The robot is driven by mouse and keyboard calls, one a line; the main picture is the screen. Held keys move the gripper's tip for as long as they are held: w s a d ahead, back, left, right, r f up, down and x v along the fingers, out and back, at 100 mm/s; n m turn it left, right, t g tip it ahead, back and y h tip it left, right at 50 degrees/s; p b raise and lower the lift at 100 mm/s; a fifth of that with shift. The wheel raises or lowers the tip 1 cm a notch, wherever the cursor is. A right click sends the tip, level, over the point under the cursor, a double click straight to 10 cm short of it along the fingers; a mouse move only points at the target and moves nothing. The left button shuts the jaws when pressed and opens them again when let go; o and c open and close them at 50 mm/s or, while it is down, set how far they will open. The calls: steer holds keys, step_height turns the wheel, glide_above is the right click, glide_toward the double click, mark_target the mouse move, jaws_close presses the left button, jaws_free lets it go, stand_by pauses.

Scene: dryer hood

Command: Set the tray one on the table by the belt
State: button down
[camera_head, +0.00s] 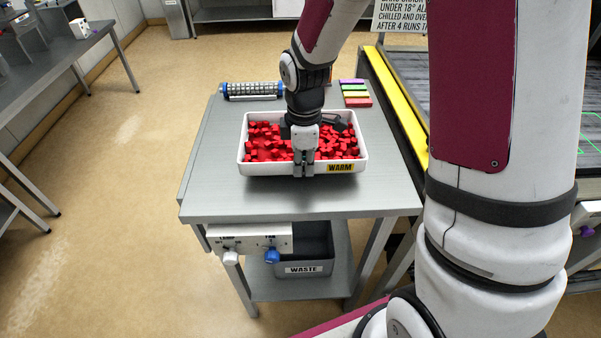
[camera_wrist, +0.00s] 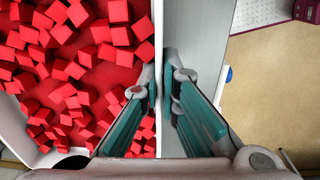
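The white tray (camera_head: 259,170) with a yellow WARM label is full of red cubes. It appears to rest level on the grey metal table (camera_head: 210,190) beside the belt; I see no clear gap under it. My gripper (camera_head: 304,168) points down at the tray's near long wall. In the wrist view my gripper (camera_wrist: 161,78) straddles the tray's wall (camera_wrist: 158,35), one finger inside among the cubes and one outside. The fingertips are close on both sides of the wall and look shut on it. The fingers hide part of the wall.
A silver ribbed cylinder (camera_head: 252,90) and a stack of coloured strips (camera_head: 355,93) lie behind the tray. The belt (camera_head: 405,75) with a yellow edge runs along the right. A WASTE bin (camera_head: 304,269) stands on the shelf below. The tabletop in front of the tray is clear.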

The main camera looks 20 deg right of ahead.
steer(key=shift+w+a, duration=0.2)
steer(key=shift+w, duration=0.2)
steer(key=shift+f, duration=1.75)
steer(key=shift+f, duration=0.2)
steer(key=c, duration=1.8)
jaws_free()
